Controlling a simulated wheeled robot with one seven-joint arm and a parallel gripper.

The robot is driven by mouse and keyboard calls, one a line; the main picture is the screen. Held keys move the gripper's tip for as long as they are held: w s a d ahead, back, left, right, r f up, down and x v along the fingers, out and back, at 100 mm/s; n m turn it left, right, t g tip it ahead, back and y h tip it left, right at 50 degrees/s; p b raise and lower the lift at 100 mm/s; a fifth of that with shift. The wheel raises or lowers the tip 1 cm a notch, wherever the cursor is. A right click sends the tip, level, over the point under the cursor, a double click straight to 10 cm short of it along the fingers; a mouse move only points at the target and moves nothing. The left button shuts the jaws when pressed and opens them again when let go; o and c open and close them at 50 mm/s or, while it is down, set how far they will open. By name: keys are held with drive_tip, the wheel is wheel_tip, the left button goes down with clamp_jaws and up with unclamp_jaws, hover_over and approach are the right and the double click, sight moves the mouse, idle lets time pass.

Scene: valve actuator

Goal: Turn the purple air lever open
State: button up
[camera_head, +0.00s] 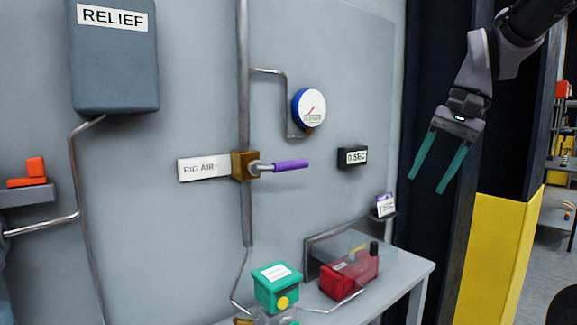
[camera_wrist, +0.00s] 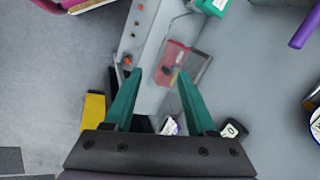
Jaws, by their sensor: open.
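The purple air lever (camera_head: 291,165) sticks out sideways to the right from a brass valve block (camera_head: 244,165) on a vertical pipe, beside the "RIG AIR" label (camera_head: 204,168). In the wrist view the purple lever (camera_wrist: 303,29) shows at the upper right edge, partly cut off. My gripper (camera_head: 427,184) is open and empty, its teal fingers pointing down, well to the right of the lever and apart from it. The open fingers also show in the wrist view (camera_wrist: 160,76) with nothing between them close by.
A blue-rimmed gauge (camera_head: 309,110) and a "0 SEC" display (camera_head: 352,157) are on the panel near the lever. Below, a shelf (camera_head: 409,271) holds a green box (camera_head: 276,287) and a red device (camera_head: 349,275). A yellow-and-dark post (camera_head: 493,245) stands at right. The space before the lever looks clear.

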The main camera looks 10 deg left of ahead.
drive_tip(key=w+a+f+g+y, duration=0.1)
drive_tip(key=w+a+g+y, duration=0.1)
drive_tip(key=a+g, duration=0.3)
drive_tip(key=w+a+f+g+y, duration=0.1)
drive_tip(key=a+f+g, duration=0.1)
drive_tip(key=a, duration=0.6)
drive_tip(key=g+y, duration=0.5)
drive_tip(key=g, duration=0.3)
approach(277, 167)
drive_tip(key=shift+m, duration=0.5)
drive_tip(key=x, duration=0.7)
drive_tip(key=shift+w+a+f, duration=0.15)
drive_tip(key=shift+w+a, duration=0.15)
drive_tip(key=shift+a, duration=0.2)
clamp_jaws()
